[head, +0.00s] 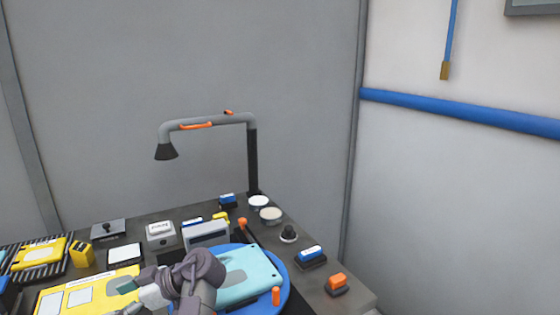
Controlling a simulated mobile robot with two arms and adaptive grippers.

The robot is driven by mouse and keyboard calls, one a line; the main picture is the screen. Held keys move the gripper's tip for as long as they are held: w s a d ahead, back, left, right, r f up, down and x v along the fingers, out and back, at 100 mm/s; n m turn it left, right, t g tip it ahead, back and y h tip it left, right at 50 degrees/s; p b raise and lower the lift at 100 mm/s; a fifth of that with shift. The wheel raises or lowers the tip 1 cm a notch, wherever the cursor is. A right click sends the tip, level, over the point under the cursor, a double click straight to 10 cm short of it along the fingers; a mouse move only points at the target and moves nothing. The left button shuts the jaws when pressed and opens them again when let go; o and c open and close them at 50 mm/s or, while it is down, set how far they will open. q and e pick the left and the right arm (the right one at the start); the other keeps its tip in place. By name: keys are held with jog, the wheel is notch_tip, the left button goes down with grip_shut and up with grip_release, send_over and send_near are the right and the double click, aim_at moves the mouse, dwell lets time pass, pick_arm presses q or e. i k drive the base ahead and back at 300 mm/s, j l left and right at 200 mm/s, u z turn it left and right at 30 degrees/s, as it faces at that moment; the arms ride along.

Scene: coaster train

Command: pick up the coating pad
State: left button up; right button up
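No label I can read marks the coating pad. Possible pads are a blue-and-white block (311,253) on a dark base at the right of the bench, a similar blue block (227,198) at the back, and two round pale discs (258,202) and (271,214) in shallow holders. One of my arms reaches in from the bottom centre, over the left part of a blue round plate (284,291). Its gripper (140,290) points left, over a yellow panel, apart from these blocks. It seems to be the right one; its fingers are unclear. My other gripper is not visible.
A light-blue case (250,275) lies on the round plate, with orange pegs beside it. A grey lamp-like arm (252,160) rises behind the bench. An orange block (337,281) sits near the right edge. A yellow panel (75,297) and a ribbed tray (62,262) lie left.

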aim_at(337, 285)
jog(key=k+l, duration=0.85)
jog(key=k, duration=0.05)
